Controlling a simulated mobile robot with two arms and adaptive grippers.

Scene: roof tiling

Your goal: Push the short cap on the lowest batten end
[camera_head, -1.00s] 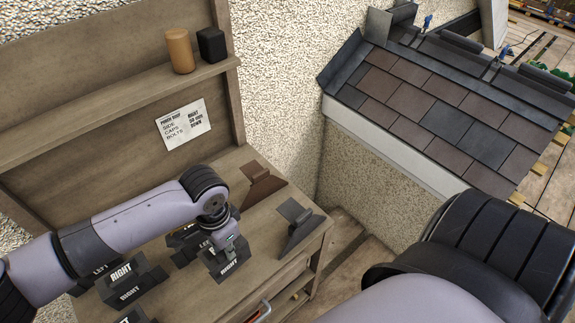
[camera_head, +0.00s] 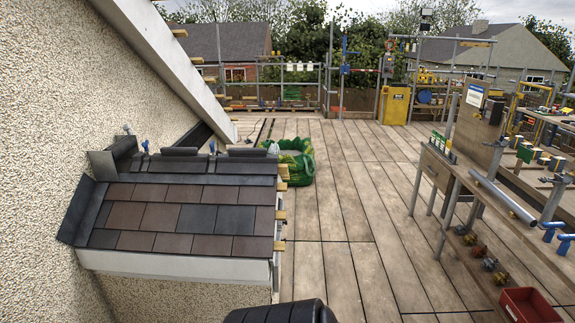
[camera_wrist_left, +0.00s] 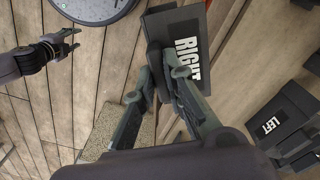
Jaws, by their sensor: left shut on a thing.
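In the left wrist view my left gripper (camera_wrist_left: 168,78) is shut on a dark cap (camera_wrist_left: 172,22) marked RIGHT, just beyond its fingertips. How the cap's far side is shaped is hidden. In the head view the small tiled roof (camera_head: 180,217) is at left. Pale batten ends stick out along its right edge, and the lowest batten end (camera_head: 279,246) is near the eave. Neither gripper shows in the head view. My right gripper (camera_wrist_left: 73,42) shows at the upper left of the wrist view, empty with its fingers apart.
A dark cap marked LEFT (camera_wrist_left: 268,127) lies at right in the wrist view. A green bag (camera_head: 293,162) stands behind the roof. The plank deck (camera_head: 345,230) right of the roof is clear. A bench (camera_head: 470,190) and a red bin (camera_head: 527,305) are farther right.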

